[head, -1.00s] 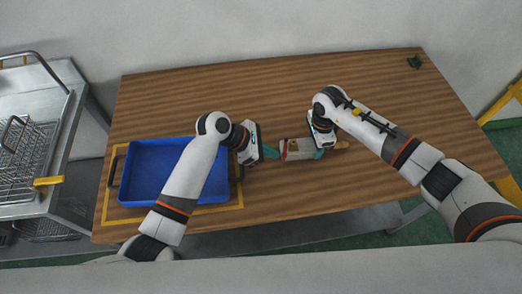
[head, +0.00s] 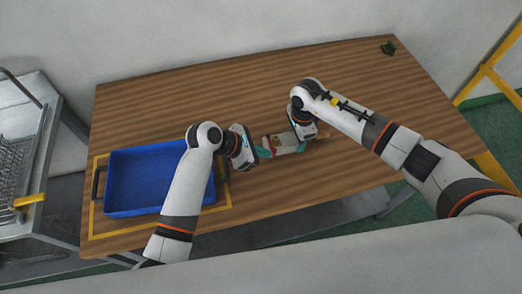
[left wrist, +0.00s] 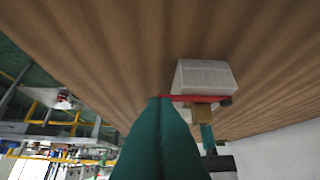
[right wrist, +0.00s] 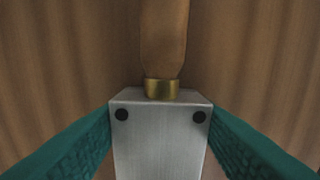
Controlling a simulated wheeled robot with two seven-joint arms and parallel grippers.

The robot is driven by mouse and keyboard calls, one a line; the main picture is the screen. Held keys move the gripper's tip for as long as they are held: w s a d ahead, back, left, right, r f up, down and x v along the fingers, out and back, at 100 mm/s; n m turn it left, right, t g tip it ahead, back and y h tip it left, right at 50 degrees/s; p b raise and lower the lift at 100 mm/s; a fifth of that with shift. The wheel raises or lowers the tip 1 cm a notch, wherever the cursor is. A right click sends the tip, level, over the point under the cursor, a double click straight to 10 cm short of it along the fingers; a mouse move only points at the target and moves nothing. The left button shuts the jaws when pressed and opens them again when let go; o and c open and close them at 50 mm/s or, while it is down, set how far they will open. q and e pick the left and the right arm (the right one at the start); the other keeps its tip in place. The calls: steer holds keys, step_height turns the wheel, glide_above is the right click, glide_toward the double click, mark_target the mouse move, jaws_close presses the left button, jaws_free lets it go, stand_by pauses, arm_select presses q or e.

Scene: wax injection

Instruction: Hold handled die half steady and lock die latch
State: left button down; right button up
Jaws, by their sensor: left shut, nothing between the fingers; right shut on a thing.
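The die (head: 284,144) lies on the wooden table between my two grippers. In the right wrist view it is a grey metal block (right wrist: 160,135) with a brass collar (right wrist: 162,89) and a wooden handle (right wrist: 163,40). My right gripper (right wrist: 160,150) is shut on the block, with a teal finger on each side. My left gripper (head: 265,152) is shut and empty at the die's left end. In the left wrist view its teal fingers (left wrist: 160,135) are together, their tip close by a red latch bar (left wrist: 188,98) on the die (left wrist: 205,76). I cannot tell whether they touch.
A blue tray (head: 112,203) stands at the left of the table (head: 200,95), inside a yellow outline, close to my left forearm. A small dark green object (head: 388,48) lies at the far right corner. The back of the table is clear. A metal rack stands left.

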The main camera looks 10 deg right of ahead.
arm_select(q)
steer(key=shift+w+a, duration=0.5)
steer(key=shift+a, duration=0.35)
steer(key=a, duration=0.1)
steer(key=s+a, duration=0.1)
steer(key=a, duration=0.2)
steer(key=shift+s+r, duration=0.15)
steer(key=shift+r, duration=0.1)
steer(key=s+v, duration=0.1)
steer(key=v, duration=0.8)
steer(key=shift+d, duration=0.2)
steer(key=shift+s+r, duration=0.15)
arm_select(e)
steer(key=o, duration=1.4)
steer(key=shift+o, duration=0.2)
